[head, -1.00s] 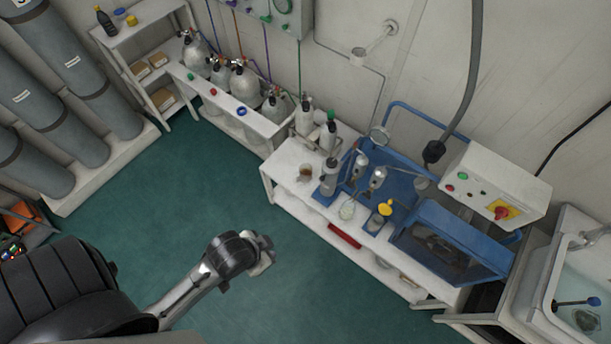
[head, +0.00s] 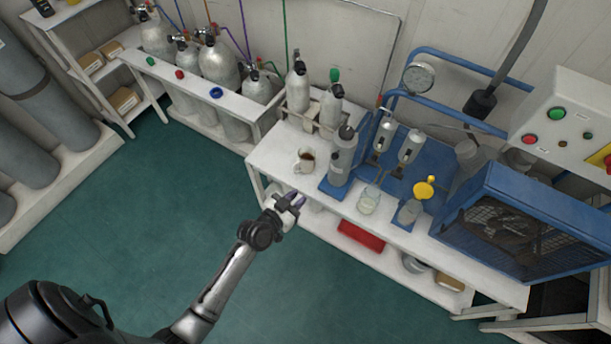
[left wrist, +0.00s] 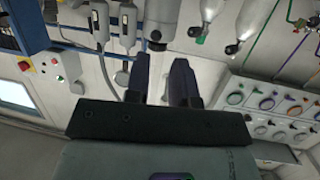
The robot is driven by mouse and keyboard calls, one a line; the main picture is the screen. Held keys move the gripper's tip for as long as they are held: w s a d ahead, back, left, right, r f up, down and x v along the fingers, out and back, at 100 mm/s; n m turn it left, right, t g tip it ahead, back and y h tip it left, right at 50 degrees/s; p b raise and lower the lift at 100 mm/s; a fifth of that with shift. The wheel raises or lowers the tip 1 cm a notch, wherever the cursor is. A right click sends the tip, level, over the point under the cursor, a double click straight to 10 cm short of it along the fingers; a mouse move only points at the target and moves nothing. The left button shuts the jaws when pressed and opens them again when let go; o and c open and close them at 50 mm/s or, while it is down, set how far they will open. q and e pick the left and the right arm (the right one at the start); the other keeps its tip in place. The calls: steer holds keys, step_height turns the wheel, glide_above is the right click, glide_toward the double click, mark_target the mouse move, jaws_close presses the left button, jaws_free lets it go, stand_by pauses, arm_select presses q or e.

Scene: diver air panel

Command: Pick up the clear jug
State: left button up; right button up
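The clear jug (head: 369,200) stands upright near the front edge of the white bench (head: 275,158), right of the grey cylinder on its blue base. My left gripper (head: 293,203) is just off the bench's front edge, left of the jug and apart from it. In the left wrist view its two dark fingers (left wrist: 163,78) are spread with nothing between them. I cannot make out the jug in the left wrist view. My right gripper is not in view.
A mug (head: 306,160) with dark contents stands on the bench behind my left gripper. A grey cylinder (head: 342,157) stands left of the jug, and a jar with a yellow top (head: 410,211) stands right of it. A blue mesh-fronted box (head: 520,225) is farther right. The green floor (head: 190,210) is clear.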

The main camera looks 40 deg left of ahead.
mark_target(295, 172)
arm_select(q)
steer(key=w+a+f+n+t+y+b, duration=0.1)
steer(key=w+a+f+n+y+b, duration=0.2)
steer(key=f+b, duration=0.5)
steer(key=w+a+f+n+t+y+b, duration=0.1)
steer(key=w+a+f+n+y+b, duration=0.15)
steer(key=a+f+y+b, duration=0.55)
steer(key=w+f+h+b, duration=0.1)
steer(key=w, duration=0.1)
steer(key=w+a+f+b, duration=0.1)
steer(key=w, duration=0.2)
steer(key=w+f+h+b, duration=0.1)
steer(key=w, duration=0.2)
steer(key=shift+a+n+h, duration=0.25)
steer(key=shift+a+h, duration=0.05)
steer(key=b+x, duration=0.2)
steer(key=x, duration=0.1)
steer(key=shift+w+a+r, duration=0.1)
steer(key=shift+w, duration=0.05)
steer(key=shift+w+a+r, duration=0.1)
steer(key=shift+w+a, duration=0.1)
steer(key=shift+w, duration=0.2)
steer(key=shift+s, duration=0.1)
steer(key=shift+c, duration=0.2)
jaws_close()
